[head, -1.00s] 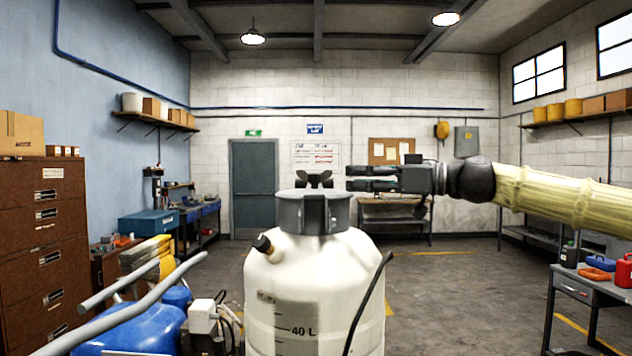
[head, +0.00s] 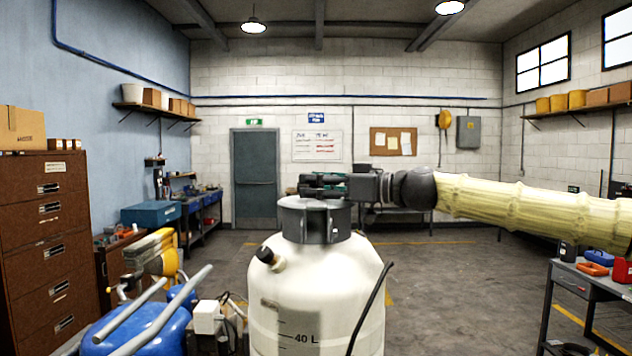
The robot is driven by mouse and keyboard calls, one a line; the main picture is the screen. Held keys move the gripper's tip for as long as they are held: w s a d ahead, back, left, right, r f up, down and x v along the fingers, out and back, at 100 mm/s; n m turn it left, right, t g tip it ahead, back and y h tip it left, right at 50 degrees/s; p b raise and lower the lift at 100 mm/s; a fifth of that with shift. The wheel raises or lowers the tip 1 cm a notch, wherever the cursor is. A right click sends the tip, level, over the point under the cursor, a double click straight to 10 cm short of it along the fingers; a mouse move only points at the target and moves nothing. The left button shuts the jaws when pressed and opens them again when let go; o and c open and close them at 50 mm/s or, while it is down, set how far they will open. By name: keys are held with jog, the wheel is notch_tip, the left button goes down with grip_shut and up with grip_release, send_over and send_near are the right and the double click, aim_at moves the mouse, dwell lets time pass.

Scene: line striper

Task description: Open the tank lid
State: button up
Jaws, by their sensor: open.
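The white tank (head: 318,290) stands upright in front of me, with a "40 L" mark on its side. Its dark grey round lid (head: 314,222) sits on top and looks level. My gripper (head: 308,185) reaches in from the right, level, with its open fingers pointing left just above the lid. The lid's upper dark part, between or behind the fingers, is mostly hidden. I cannot tell whether the fingers touch it.
A small black cap (head: 266,256) sticks up on the tank's left shoulder, and a black hose (head: 366,310) runs down its right. Grey handlebars (head: 150,320) and a blue machine body (head: 135,325) are at lower left. A workbench (head: 590,285) stands right.

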grip_shut()
